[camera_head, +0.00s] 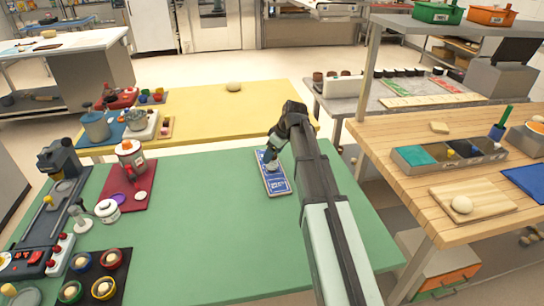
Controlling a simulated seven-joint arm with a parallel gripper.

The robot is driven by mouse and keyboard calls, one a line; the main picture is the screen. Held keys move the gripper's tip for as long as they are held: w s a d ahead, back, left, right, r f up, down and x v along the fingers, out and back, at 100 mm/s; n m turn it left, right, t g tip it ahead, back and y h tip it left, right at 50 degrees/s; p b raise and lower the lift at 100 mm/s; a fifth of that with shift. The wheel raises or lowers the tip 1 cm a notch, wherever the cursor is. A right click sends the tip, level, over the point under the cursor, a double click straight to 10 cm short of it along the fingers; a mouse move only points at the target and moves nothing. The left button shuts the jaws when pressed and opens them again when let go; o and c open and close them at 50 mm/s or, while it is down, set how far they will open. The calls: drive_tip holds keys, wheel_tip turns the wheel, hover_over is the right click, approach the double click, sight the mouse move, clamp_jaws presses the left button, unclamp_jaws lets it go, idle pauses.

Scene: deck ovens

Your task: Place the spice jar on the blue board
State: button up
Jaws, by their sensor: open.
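A blue board (277,186) with white markings lies near the far edge of the green table. My gripper (271,163) is open and reaches down over the far half of this board. A small pale shape shows at the fingertips. I cannot tell whether it is the spice jar or part of the gripper. My wrist and arm hide the area just right of the board. A small white jar (107,212) stands at the left of the green table, but I cannot tell if it is the spice jar.
The middle of the green table (200,220) is clear. A red mat (133,195) with a red-topped appliance, a dark mat with several bowls (103,288) and a machine (45,230) crowd its left side. A yellow table (205,105) stands behind and a wooden table (400,150) at right.

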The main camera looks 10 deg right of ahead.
drive_tip(key=v, duration=1)
